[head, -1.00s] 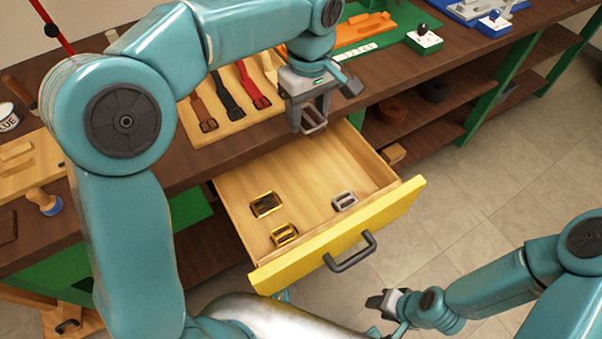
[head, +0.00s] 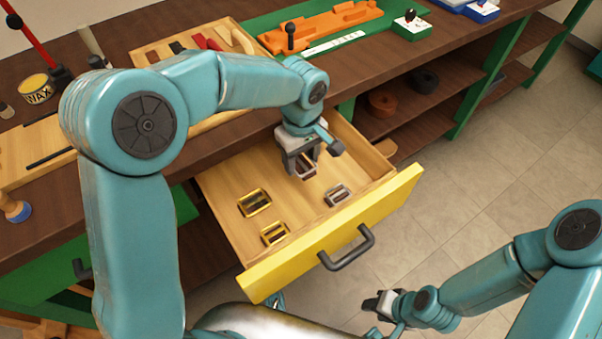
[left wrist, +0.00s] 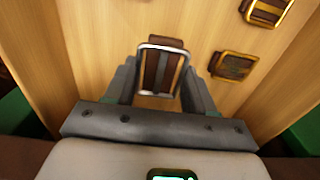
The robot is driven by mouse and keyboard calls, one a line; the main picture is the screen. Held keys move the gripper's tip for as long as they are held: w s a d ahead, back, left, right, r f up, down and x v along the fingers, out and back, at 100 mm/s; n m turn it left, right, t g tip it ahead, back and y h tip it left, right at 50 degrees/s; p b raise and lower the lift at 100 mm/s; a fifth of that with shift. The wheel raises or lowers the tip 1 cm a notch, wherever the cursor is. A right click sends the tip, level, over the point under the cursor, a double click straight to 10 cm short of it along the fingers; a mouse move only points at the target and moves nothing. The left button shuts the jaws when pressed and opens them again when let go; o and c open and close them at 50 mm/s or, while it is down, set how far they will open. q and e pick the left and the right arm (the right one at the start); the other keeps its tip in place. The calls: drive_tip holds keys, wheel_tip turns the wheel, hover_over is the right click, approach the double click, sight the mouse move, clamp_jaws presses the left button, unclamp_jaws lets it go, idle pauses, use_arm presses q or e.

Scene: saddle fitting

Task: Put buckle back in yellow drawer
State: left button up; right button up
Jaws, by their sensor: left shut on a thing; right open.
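The yellow drawer (head: 335,238) stands open, with a yellow front and a pale wooden inside. My left gripper (head: 303,166) is inside the drawer's outline, toward its back right, shut on a silver buckle (head: 307,172). In the left wrist view this buckle (left wrist: 147,68) sits between the fingers over the wooden drawer floor; I cannot tell whether it touches the floor. Another silver buckle (head: 338,194) lies to its right in the drawer. A dark-centred brass buckle (head: 254,203) and a smaller brass buckle (head: 274,234) lie at the left. My right gripper (head: 377,303) is open and empty, low, outside the drawer.
The workbench (head: 225,152) runs behind the drawer, with a wax tin (head: 40,92), an orange tool (head: 320,28) and a green box (head: 411,26) on it. Shelves (head: 420,118) with dark rolls are at the right. The drawer's middle floor is clear.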

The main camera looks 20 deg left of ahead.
sight(301, 181)
use_arm(q)
wheel_tip(301, 181, down, 6)
drive_tip(key=shift+r+b, duration=0.1)
drive_tip(key=shift+b, duration=0.35)
drive_tip(key=shift+f, duration=0.2)
drive_tip(key=o, duration=1)
drive_tip(key=shift+r, duration=0.1)
drive_tip(key=shift+o, duration=0.2)
